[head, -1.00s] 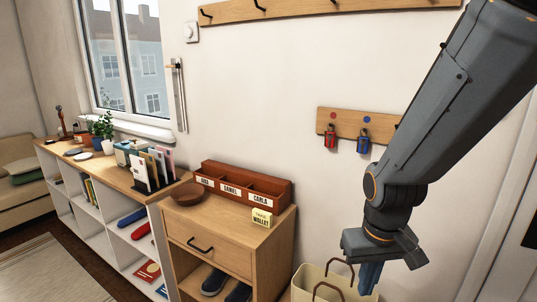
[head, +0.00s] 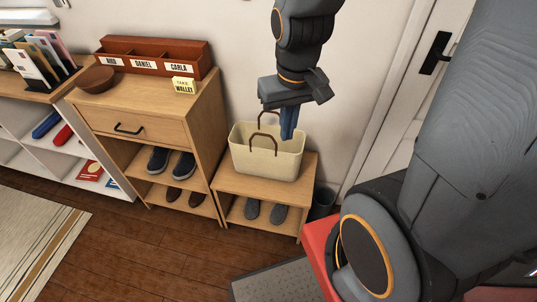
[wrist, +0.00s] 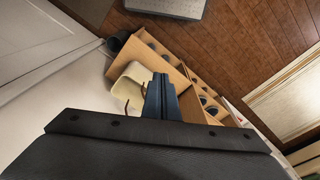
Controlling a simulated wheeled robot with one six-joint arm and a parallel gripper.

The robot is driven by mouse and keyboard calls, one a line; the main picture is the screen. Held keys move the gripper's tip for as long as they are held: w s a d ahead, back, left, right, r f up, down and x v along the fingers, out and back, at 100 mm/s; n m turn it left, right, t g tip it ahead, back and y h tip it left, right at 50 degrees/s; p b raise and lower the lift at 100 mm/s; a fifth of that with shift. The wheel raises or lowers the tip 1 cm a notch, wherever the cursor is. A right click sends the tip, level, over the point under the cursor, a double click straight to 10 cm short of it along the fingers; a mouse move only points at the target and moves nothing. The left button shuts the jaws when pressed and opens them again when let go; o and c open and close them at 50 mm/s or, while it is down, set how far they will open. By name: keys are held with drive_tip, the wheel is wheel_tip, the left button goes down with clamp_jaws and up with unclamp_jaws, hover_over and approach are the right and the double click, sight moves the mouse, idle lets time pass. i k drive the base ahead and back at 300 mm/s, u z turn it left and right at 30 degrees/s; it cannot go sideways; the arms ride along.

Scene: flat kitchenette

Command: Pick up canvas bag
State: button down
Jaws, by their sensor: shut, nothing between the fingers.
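The canvas bag (head: 262,160) is cream with two brown looped handles. It stands upright on a low wooden bench (head: 304,168) against the wall. My gripper (head: 288,136) points down with its blue fingers closed together and empty. In the head view the fingers overlap the right part of the bag's open top, to the right of the handles; their exact height over it is hard to tell.
A wooden cabinet (head: 150,128) with a letter tray (head: 155,56), bowl (head: 96,79) and note stands left of the bench. Shoes sit on the lower shelves. A dark bin (head: 322,203) and a door are right.

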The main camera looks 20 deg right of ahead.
sight(258, 149)
drive_tip(key=k, duration=0.5)
drive_tip(key=u, duration=0.9)
drive_tip(key=i, duration=0.75)
drive_tip(key=z, duration=1.35)
